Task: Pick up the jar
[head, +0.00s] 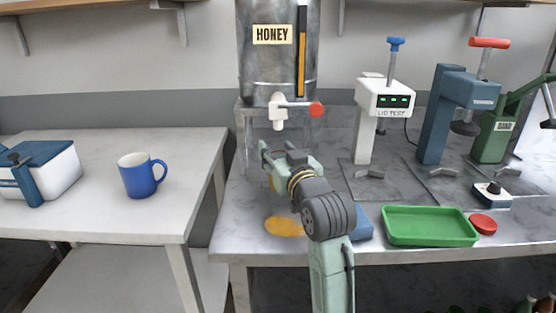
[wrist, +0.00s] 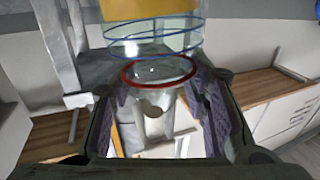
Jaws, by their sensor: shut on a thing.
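The jar is clear glass and shows best in the wrist view (wrist: 150,48), with blue rings, a red ring and yellow honey at the picture's top. My gripper (wrist: 148,105) is shut on it, one dark ridged pad on each side. In the head view my gripper (head: 275,158) is below the honey tank's tap, over the right table. There my gripper and arm hide most of the jar; only a bit of yellow shows beside the fingers. I cannot tell whether the jar touches the table.
The honey tank (head: 278,70) with its red-handled tap (head: 300,107) stands close above. A yellow patch (head: 285,226) lies on the table. To the right are a lid tester (head: 385,98), a blue press (head: 437,115), a green tray (head: 428,226) and a red lid (head: 483,223).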

